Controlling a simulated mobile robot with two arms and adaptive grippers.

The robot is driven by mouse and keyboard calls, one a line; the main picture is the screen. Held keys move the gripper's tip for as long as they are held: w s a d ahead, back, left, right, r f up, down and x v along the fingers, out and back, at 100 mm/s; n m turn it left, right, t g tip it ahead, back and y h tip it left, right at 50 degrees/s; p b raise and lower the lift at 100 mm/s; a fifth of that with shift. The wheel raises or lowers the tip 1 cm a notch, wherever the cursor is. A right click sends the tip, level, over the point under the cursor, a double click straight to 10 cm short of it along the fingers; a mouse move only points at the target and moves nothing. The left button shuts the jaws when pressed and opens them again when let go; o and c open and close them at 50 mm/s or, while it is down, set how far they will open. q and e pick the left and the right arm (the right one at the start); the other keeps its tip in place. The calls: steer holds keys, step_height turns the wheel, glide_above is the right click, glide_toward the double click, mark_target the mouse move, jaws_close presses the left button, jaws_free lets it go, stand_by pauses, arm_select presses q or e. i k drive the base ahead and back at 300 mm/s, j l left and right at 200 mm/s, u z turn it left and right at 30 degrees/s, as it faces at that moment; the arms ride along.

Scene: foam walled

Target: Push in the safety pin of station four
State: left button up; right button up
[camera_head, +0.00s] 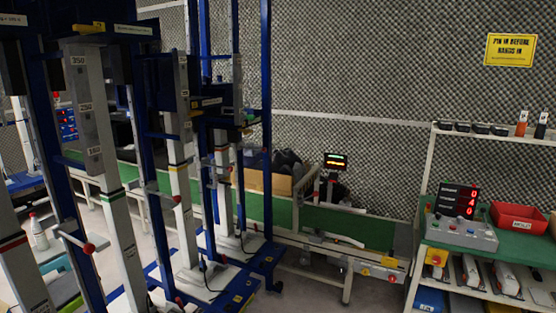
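A row of tall blue-framed stations (268,150) with pale vertical columns fills the left half of the head view. A red ball knob (88,248) on a short metal rod sits at the nearer frame, at lower left. Another red knob (176,199) on a similar rod is on the frame behind it. These look like safety pins, but I cannot tell how far in they sit. No station number is readable, so I cannot tell which station is four. Neither of my grippers is in view.
A green-topped conveyor (340,222) runs behind the stations. At right, a bench (520,240) holds a red tray (518,217) and a control box (460,232) with a red-digit display. A yellow sign (510,50) hangs on the foam wall. Some floor (310,290) is clear.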

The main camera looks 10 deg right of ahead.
mark_target(264, 151)
steer(key=i+l, duration=0.2)
steer(key=i, duration=0.15)
steer(key=i+l+z, duration=0.1)
steer(key=i, duration=0.3)
steer(key=i+l, duration=0.25)
steer(key=i, duration=0.15)
